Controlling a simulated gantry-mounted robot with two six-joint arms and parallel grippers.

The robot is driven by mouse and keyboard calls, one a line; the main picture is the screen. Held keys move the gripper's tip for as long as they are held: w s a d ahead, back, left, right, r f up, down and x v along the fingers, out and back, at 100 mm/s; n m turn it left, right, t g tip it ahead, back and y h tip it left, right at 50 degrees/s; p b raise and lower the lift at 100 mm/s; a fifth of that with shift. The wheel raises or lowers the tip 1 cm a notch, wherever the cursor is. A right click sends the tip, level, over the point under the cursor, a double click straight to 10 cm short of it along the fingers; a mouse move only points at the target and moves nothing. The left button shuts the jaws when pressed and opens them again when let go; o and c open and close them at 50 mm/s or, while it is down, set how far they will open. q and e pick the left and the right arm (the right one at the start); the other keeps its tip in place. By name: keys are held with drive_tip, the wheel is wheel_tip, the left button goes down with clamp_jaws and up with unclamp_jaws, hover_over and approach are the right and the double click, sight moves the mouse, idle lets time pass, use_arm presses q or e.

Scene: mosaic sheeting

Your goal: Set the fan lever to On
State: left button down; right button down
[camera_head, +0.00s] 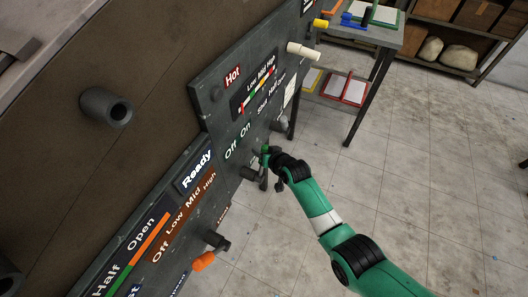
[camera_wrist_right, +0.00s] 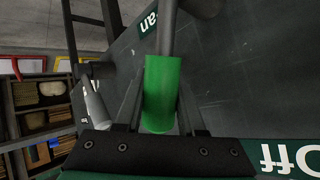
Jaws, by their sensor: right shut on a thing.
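The fan lever has a green grip (camera_wrist_right: 162,92) on a grey shaft (camera_wrist_right: 168,35), standing out from the dark control panel (camera_wrist_right: 255,85). My right gripper (camera_wrist_right: 160,112) is shut on the green grip, with one dark finger on each side. In the head view my right gripper (camera_head: 266,157) is at the panel's lower edge, just below the Off and On labels (camera_head: 237,141); the lever is mostly hidden there. In the right wrist view an upside-down Off label (camera_wrist_right: 290,157) is at lower right. I cannot tell the lever's setting. My left gripper is not in view.
An orange-tipped lever (camera_head: 204,261) and a pale handle (camera_head: 303,51) stick out from the panels on either side. A grey knob (camera_head: 278,125) is close by. A table (camera_head: 375,35) stands behind. The floor to the right is clear.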

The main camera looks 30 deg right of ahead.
drive_tip(key=shift+f, duration=0.15)
drive_tip(key=c, duration=0.5)
unclamp_jaws()
drive_tip(key=shift+s+r, duration=0.1)
drive_tip(key=shift+r, duration=0.2)
drive_tip(key=p+v, duration=0.8)
drive_tip(key=v, duration=0.3)
drive_tip(key=shift+s, duration=0.2)
